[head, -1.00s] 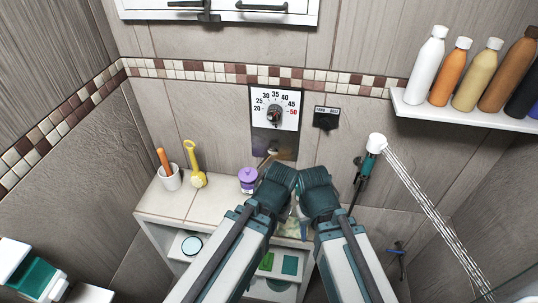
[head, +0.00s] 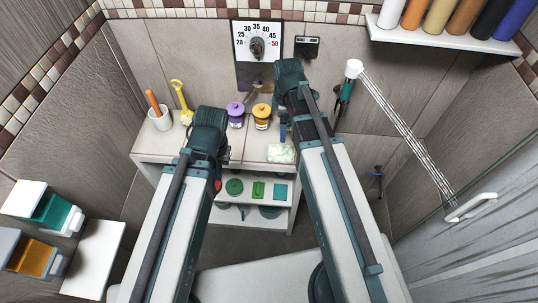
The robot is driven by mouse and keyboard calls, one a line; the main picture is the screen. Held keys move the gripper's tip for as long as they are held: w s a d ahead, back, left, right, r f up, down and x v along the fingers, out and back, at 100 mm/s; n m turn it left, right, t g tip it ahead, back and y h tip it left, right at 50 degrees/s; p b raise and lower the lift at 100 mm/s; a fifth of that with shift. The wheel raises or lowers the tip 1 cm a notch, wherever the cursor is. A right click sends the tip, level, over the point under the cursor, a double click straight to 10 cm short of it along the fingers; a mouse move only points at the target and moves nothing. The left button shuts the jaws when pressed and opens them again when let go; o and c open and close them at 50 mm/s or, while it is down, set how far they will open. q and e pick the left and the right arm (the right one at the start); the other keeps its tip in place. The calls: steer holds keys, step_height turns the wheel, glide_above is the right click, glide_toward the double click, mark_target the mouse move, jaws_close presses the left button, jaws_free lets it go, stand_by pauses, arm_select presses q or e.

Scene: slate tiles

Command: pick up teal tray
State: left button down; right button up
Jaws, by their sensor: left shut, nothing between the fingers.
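A flat teal piece (head: 279,192) lies on the upper shelf of the white cabinet, at the right end of a row of green pieces. A larger teal tray-like part (head: 52,213) sits in a white holder at the far left. I cannot tell for sure which is the teal tray. My left gripper (head: 221,158) is mostly hidden behind its own arm near the cabinet's front edge. It is shut and empty, apart from both teal things. My right gripper is hidden behind its arm.
On the cabinet top (head: 238,144) stand a cup (head: 162,121), a yellow brush-like thing (head: 181,100), a purple-lidded jar (head: 236,114) and an orange-lidded jar (head: 261,116). A shower head (head: 354,69) sprays at right. An orange tray (head: 35,257) is at lower left.

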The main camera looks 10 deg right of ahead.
steer(key=shift+w+f, duration=0.1)
steer(key=b, duration=0.9)
glide_above(281, 154)
step_height(281, 154, down, 9)
steer(key=shift+d+r, duration=0.1)
steer(key=shift+r, duration=0.05)
steer(key=f+b, duration=0.5)
steer(key=shift+a+f, duration=0.1)
steer(key=shift+a, duration=0.1)
steer(key=shift+c, duration=0.2)
steer(key=c, duration=1)
